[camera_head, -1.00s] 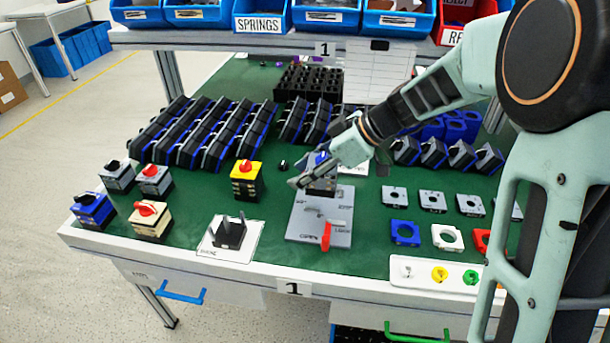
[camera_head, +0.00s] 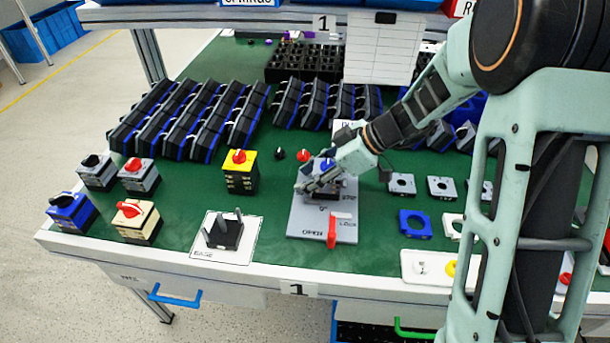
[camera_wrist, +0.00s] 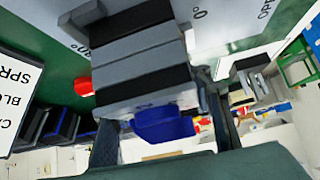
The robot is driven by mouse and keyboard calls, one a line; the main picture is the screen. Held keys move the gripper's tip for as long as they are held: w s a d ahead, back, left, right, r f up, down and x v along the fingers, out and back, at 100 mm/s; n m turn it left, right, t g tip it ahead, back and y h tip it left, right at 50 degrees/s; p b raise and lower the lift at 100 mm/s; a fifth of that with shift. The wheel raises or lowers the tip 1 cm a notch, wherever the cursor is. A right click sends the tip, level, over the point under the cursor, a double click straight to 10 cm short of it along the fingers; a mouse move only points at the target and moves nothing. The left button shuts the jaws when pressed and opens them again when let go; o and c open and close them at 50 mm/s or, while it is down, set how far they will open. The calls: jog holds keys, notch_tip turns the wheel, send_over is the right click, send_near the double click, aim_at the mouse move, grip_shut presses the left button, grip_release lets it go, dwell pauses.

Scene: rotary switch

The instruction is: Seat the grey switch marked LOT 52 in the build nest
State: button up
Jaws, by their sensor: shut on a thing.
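My gripper (camera_head: 318,184) is shut on a switch of stacked grey and black layers with a blue knob (camera_head: 326,164). The same grey switch (camera_wrist: 140,62) fills the middle of the wrist view, its blue knob toward the palm. No LOT 52 mark is readable on it. The build nest (camera_head: 305,222) is a grey plate marked OPEN, with a red lever (camera_head: 332,232) at its front. The switch is at the back part of the plate. My fingers hide its lower end, so I cannot tell whether it touches the nest or is seated.
A black base with upright posts (camera_head: 224,232) stands on a white card to the left. Finished switches, including a yellow-topped one (camera_head: 240,172), stand further left. Grey and blue plates (camera_head: 414,224) lie to the right. Rows of black-and-blue blocks (camera_head: 190,118) fill the back.

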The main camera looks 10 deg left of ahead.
aim_at(331, 164)
jog(key=shift+f+b, duration=0.15)
jog(key=shift+b, duration=0.15)
jog(key=o, duration=1.4)
jog(key=shift+d+r+p, duration=0.15)
jog(key=shift+r+p, duration=0.25)
jog(key=shift+p, duration=0.05)
jog(key=v, duration=1.1)
jog(key=shift+d+r+p, duration=0.15)
jog(key=shift+d+p, duration=0.1)
jog(key=shift+p, duration=0.05)
jog(key=shift+w, duration=0.1)
